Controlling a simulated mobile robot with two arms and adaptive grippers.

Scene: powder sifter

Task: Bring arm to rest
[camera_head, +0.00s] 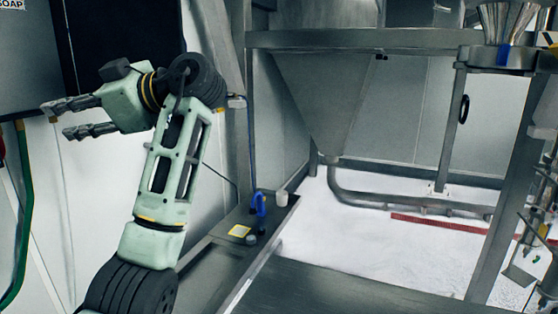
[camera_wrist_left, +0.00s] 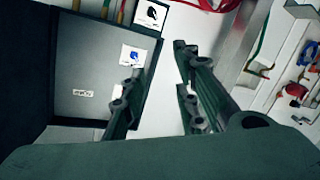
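My left arm (camera_head: 175,165) rises from the bottom left of the head view and bends at the top. Its gripper (camera_head: 62,118) points left, away from the sifter frame, in front of a white wall. The two fingers are apart with nothing between them. In the left wrist view the gripper (camera_wrist_left: 158,75) also shows open and empty, with a dark panel and white wall beyond it. My right gripper is in neither view.
A steel bench (camera_head: 225,262) holds a blue item (camera_head: 260,205) and a white cup (camera_head: 281,198). A steel hopper (camera_head: 325,95) and frame posts fill the right. A green hose (camera_head: 22,220) hangs at the far left. A grey box (camera_wrist_left: 95,80) stands near the left gripper.

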